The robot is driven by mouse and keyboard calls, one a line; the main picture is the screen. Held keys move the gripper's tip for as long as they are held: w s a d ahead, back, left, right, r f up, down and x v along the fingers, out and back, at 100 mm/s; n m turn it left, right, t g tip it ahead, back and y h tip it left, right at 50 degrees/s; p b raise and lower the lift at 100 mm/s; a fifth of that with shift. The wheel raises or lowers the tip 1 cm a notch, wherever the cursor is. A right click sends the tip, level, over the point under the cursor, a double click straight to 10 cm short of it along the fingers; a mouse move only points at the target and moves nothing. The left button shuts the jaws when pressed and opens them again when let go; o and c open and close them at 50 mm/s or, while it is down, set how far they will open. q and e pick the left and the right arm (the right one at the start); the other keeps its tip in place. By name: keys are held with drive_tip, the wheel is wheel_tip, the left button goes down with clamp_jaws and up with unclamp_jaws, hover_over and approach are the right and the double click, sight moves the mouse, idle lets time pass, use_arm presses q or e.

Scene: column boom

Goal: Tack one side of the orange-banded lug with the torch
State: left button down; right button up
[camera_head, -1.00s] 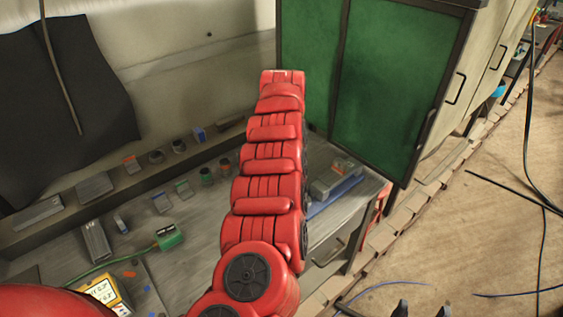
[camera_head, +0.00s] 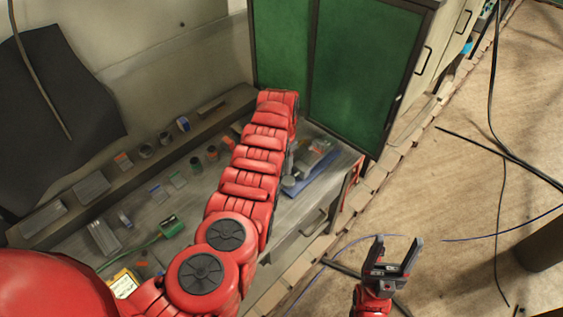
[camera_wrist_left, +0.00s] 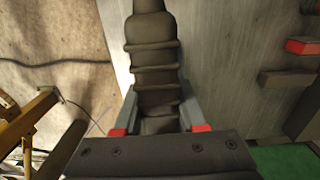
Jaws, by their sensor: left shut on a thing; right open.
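My left gripper (camera_wrist_left: 160,130) is shut on a dark grey ribbed handle (camera_wrist_left: 155,60), seemingly the torch, in the left wrist view. The handle points up over the grey bench top; its working tip cannot be made out. In the head view my red left arm reaches over the bench and hides its gripper. My right gripper (camera_head: 390,260) is open and empty, above the floor right of the bench. A red-orange topped block (camera_wrist_left: 303,46) shows in the left wrist view; I cannot tell which is the lug.
The workbench (camera_head: 150,222) carries several small blocks and a green-ended tool (camera_head: 171,226) with a hose. A blue plate (camera_head: 312,178) with grey parts lies at its right end. A green screen (camera_head: 365,65) stands behind. Cables (camera_head: 500,150) cross the open floor at right.

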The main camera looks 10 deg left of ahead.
use_arm(q)
drive_tip(key=f+b, duration=0.1)
drive_tip(key=b, duration=0.1)
drive_tip(key=w+f+b, duration=0.1)
drive_tip(key=b, duration=0.2)
drive_tip(key=d+f+b, duration=0.1)
drive_tip(key=b, duration=0.1)
drive_tip(key=shift+w+f+b, duration=0.15)
drive_tip(key=shift+w+b, duration=0.1)
drive_tip(key=shift+b, duration=0.15)
drive_tip(key=shift+w+b, duration=0.15)
drive_tip(key=shift+b, duration=0.7)
drive_tip(key=shift+d+f+b, duration=0.15)
drive_tip(key=shift+f+b, duration=0.35)
drive_tip(key=shift+b, duration=1.15)
drive_tip(key=shift+w+b, duration=0.1)
drive_tip(key=shift+b, duration=0.4)
idle(1.3)
